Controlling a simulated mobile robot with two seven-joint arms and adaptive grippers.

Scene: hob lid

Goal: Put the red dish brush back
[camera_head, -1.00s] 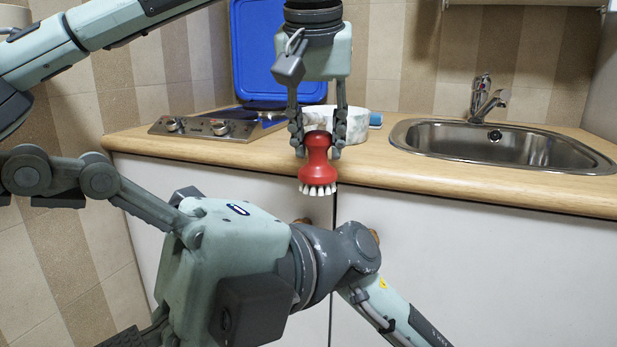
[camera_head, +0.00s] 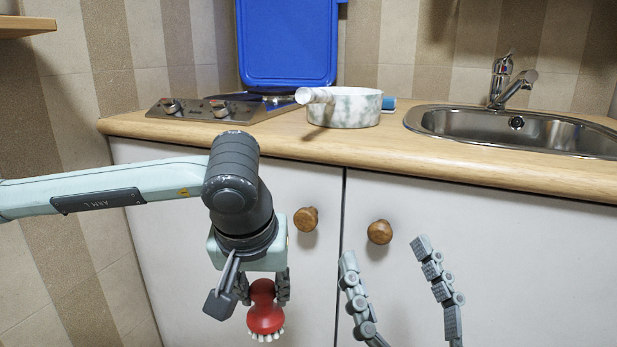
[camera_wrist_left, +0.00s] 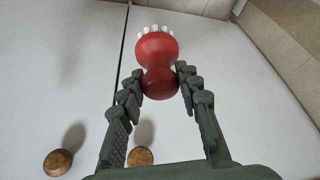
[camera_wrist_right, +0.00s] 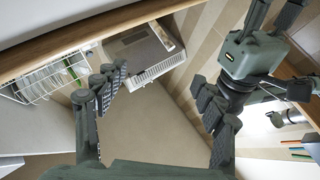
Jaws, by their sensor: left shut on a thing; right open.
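The red dish brush (camera_head: 265,312) has a round red body and white bristles that point down in the head view. My left gripper (camera_head: 262,288) is shut on it and holds it below the countertop, in front of the left cabinet door. The left wrist view shows the brush (camera_wrist_left: 157,62) between the two fingers (camera_wrist_left: 160,85), bristles at the far end. My right gripper (camera_head: 402,290) is open and empty in front of the right cabinet door. Its spread fingers (camera_wrist_right: 160,105) also show in the right wrist view with nothing between them.
On the wooden countertop (camera_head: 250,140) are a hob (camera_head: 205,109) with a raised blue lid (camera_head: 287,45), a pale marbled pan (camera_head: 350,110) and a sink (camera_head: 440,120) with a tap (camera_head: 503,85). Two wooden knobs (camera_head: 306,219) stick out from the doors. The right wrist view shows a wire rack (camera_wrist_right: 50,78).

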